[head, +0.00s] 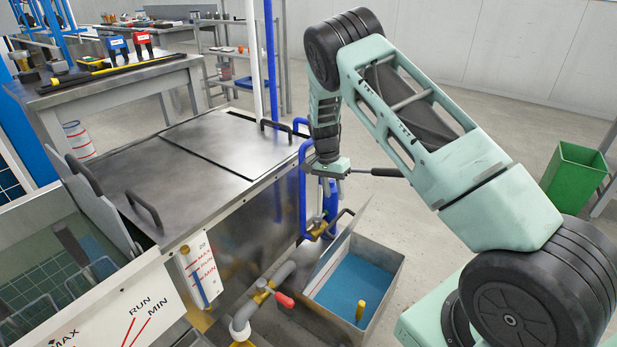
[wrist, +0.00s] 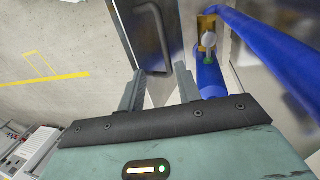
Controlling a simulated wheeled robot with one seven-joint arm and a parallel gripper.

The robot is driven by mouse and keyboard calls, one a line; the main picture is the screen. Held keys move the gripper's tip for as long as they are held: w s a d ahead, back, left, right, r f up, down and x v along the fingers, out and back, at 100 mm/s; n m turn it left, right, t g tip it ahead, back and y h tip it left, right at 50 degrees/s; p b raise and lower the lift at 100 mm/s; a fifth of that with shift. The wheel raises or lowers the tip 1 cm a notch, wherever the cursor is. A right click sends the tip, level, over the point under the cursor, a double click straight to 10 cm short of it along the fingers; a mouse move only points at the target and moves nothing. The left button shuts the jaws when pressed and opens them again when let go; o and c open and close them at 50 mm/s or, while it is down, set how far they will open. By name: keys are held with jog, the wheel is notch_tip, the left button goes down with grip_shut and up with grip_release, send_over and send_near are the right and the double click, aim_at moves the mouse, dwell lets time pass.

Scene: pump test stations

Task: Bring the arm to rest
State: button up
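My arm (head: 410,110) reaches in from the lower right of the head view, bends at the top and hangs down. My gripper (head: 327,188) points down beside the blue pipe (head: 304,195), at the end of the steel tank bench. In the wrist view my gripper (wrist: 158,85) has its two fingers apart, with nothing seen held between them. Beyond the fingers is a grey panel with a dark handle (wrist: 152,38). The blue pipe (wrist: 208,75) runs close to the right finger; I cannot tell whether they touch.
The steel bench (head: 215,140) has lids with dark handles. Below my gripper stands an open bin with a blue inside (head: 350,290), a tilted panel and a brass fitting. A red-handled valve (head: 284,299) is beside it. A green bin (head: 572,177) stands right.

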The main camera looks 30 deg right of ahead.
jog(key=s+a+r+n+t, duration=0.1)
jog(key=s+a+r+n, duration=0.25)
jog(key=r, duration=0.35)
jog(key=s+a+r+n+t, duration=0.2)
jog(key=s+a+r+n, duration=0.1)
jog(key=s+a+r, duration=0.3)
jog(key=s+a+r+n+t+y, duration=0.1)
jog(key=s+a+r+n, duration=0.2)
jog(key=s, duration=0.3)
jog(key=s+a+r+n+t, duration=0.1)
jog(key=s+a+r+n, duration=0.1)
jog(key=s+r+n, duration=0.3)
jog(key=s+a+r+n+g, duration=0.25)
jog(key=s+a+n, duration=0.45)
jog(key=s+a, duration=1)
notch_tip(320, 180, up, 23)
jog(key=w+a+p, duration=0.1)
jog(key=w+p, duration=0.1)
jog(key=p, duration=2.2)
jog(key=shift+a+y+p, duration=0.2)
jog(key=shift+y+p, duration=0.1)
